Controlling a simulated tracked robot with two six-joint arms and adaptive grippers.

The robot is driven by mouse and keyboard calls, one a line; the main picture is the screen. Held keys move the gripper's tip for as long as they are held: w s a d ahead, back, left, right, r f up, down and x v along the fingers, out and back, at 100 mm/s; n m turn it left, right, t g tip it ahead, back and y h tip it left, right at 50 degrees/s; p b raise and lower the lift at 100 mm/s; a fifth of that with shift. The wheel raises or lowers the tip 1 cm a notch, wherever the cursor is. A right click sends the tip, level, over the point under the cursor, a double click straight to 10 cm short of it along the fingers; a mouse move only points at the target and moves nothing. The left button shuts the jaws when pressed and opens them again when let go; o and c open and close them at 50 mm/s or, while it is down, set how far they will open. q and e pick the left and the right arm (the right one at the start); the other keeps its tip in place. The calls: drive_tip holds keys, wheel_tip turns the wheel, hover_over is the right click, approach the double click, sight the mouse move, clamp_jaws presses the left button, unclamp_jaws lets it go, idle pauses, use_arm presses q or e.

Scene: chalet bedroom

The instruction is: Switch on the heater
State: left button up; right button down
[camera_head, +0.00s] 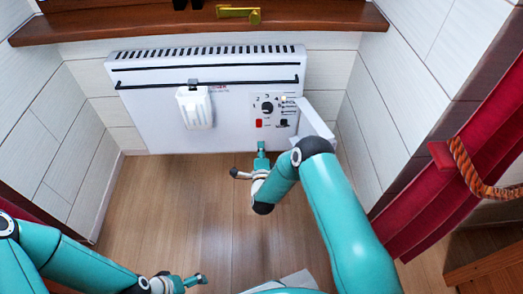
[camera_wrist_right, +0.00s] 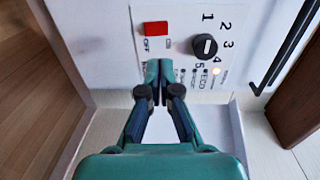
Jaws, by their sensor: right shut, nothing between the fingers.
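The white heater (camera_head: 160,105) hangs on the wall under the wooden sill, with a control panel at its lower right. The panel has a red switch (camera_head: 258,123) and a black numbered knob (camera_head: 267,107). In the right wrist view, the red switch (camera_wrist_right: 156,28) has "OFF" printed beside it, the knob (camera_wrist_right: 205,45) is above right of my fingertips, and a small light (camera_wrist_right: 216,71) looks bright. My right gripper (camera_head: 262,147) is shut and empty, just below the panel; its fingertips (camera_wrist_right: 159,68) show close to the panel; contact is unclear. My left gripper (camera_head: 194,281) is low at the bottom, its opening unclear.
A white box (camera_head: 194,107) hangs on the heater's front rail. A wooden sill (camera_head: 130,22) juts out above. A red curtain (camera_head: 470,150) with an orange rope hangs at the right. The wooden floor (camera_head: 180,195) below the heater is clear.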

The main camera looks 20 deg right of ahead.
drive_tip(key=v, duration=0.3)
drive_tip(key=shift+s+p, duration=0.1)
drive_tip(key=shift+p, duration=0.2)
wheel_tip(320, 180, up, 4)
drive_tip(key=d, duration=0.3)
drive_tip(key=s+a+f+n+g+y, duration=0.35)
drive_tip(key=s+n+g, duration=0.2)
drive_tip(key=s, duration=0.55)
drive_tip(key=s+a+f+n+g+y, duration=0.3)
drive_tip(key=s+a+n+g, duration=0.3)
drive_tip(key=s, duration=0.4)
drive_tip(key=s+a+f+n+g+y, duration=0.35)
drive_tip(key=s+n, duration=0.35)
drive_tip(key=s, duration=0.4)
wheel_tip(320, 180, up, 36)
drive_tip(key=n+p, duration=0.1)
drive_tip(key=p, duration=3.4)
drive_tip(key=shift+s+d+g, duration=0.25)
drive_tip(key=shift+d+g, duration=0.05)
drive_tip(key=shift+f, duration=0.1)
